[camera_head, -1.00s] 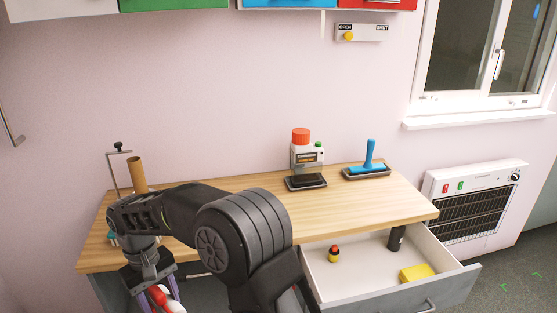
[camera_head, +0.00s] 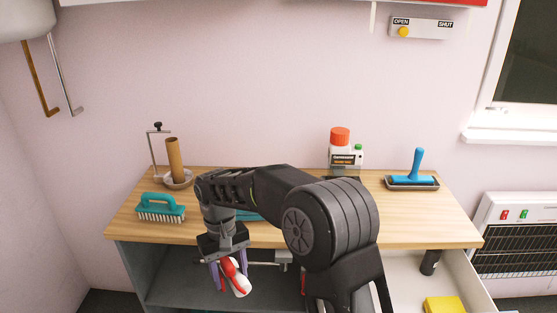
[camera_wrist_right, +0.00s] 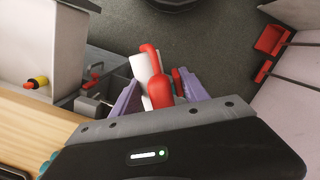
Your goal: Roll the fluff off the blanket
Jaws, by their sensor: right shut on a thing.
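My right gripper (camera_head: 231,277) hangs just in front of the desk's front edge, shut on a red and white object (camera_head: 240,285). In the right wrist view the red and white object (camera_wrist_right: 161,87) sits between the purple fingers of my right gripper (camera_wrist_right: 157,92). It may be a lint roller; its full shape is not clear. A blue-handled roller (camera_head: 419,162) rests in a dark tray at the desk's right. I cannot make out a blanket or fluff in either view. My left gripper is out of view.
The wooden desk (camera_head: 290,232) carries a teal brush (camera_head: 161,207), a cardboard tube on a stand (camera_head: 175,160) and a white bottle with an orange cap (camera_head: 341,150). My right arm hides the desk's middle. An open drawer (camera_head: 395,292) at right holds a yellow block (camera_head: 444,304).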

